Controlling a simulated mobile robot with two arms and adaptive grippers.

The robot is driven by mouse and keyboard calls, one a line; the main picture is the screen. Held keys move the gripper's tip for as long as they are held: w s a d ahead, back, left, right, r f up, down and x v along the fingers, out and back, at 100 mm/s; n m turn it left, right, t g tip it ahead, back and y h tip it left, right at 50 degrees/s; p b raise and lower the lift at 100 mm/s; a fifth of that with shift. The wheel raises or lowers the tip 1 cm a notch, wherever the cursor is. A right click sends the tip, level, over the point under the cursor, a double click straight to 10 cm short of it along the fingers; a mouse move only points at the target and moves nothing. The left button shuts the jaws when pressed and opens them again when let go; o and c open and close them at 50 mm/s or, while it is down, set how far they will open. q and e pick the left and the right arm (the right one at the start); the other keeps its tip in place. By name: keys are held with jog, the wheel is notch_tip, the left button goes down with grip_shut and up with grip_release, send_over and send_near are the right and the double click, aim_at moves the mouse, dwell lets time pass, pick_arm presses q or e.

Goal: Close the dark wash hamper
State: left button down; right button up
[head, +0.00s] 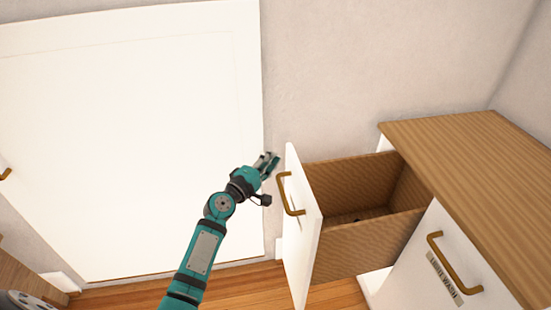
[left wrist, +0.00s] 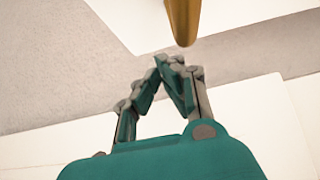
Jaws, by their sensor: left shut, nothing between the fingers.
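The open hamper drawer (head: 365,237) is pulled out from the wooden-topped cabinet. Its white front (head: 305,235) bears a brass handle (head: 290,194), and I see no label on it. The brown inside is visible, with something small and dark at the bottom. My left gripper (head: 272,162) is shut and empty, just left of the drawer front near its upper edge, apart from the handle. In the left wrist view the gripper's fingertips (left wrist: 175,62) meet below a brass handle end (left wrist: 183,30). My right gripper is not in view.
A closed hamper front labelled "WHITE WASH" (head: 443,279) with its own brass handle (head: 452,263) is at the right. The cabinet's wooden top (head: 480,160) is bare. A white door (head: 130,130) stands behind my left arm. Wooden floor (head: 250,285) shows left of the drawer.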

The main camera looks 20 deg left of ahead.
pick_arm(q)
jog(key=shift+w+d, duration=0.5)
jog(key=shift+d, duration=0.2)
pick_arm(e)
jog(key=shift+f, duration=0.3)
pick_arm(q)
jog(key=shift+d, duration=0.1)
